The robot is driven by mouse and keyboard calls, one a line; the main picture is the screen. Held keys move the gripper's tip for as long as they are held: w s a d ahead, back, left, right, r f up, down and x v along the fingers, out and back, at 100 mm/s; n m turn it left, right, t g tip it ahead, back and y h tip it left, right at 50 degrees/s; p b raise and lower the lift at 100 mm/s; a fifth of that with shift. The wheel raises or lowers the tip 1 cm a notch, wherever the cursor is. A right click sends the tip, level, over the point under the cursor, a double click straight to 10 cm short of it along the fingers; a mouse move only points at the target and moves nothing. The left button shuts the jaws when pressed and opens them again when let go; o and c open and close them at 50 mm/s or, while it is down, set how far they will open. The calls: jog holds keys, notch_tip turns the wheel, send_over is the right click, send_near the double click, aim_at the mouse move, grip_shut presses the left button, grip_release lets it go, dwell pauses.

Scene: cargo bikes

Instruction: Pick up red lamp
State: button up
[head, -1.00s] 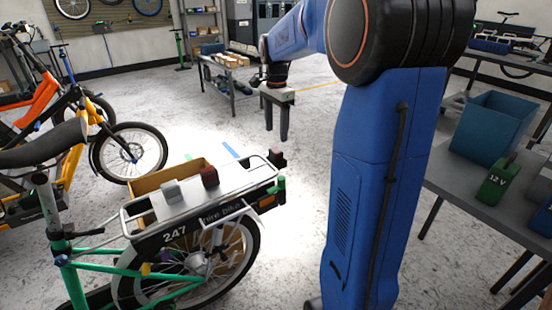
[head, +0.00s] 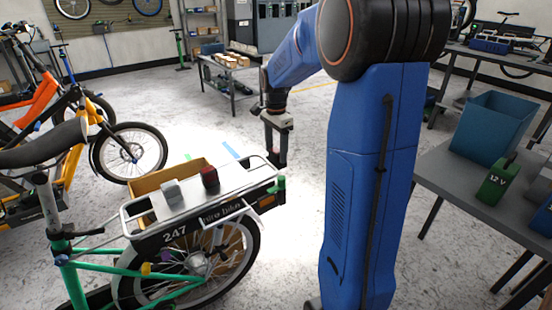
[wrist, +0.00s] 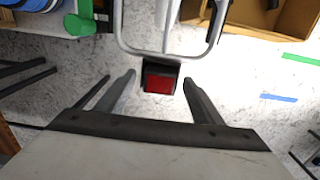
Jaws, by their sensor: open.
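The red lamp (wrist: 159,82) shows in the wrist view as a dark housing with a bright red face, at the end of the white rack (wrist: 126,42). My gripper (wrist: 160,79) is open, and its fingertips are on either side of the lamp in the picture. No contact with it is visible. In the head view my gripper (head: 277,160) points down at the far right end of the rack (head: 190,203) and hides the lamp.
A cardboard box (head: 160,179) is behind the rack. A table (head: 450,179) with a blue bin (head: 490,127) stands right.

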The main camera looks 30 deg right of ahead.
jog(key=shift+c, duration=0.2)
jog(key=c, duration=1.1)
jog(key=shift+r, duration=0.15)
jog(key=shift+c, duration=0.2)
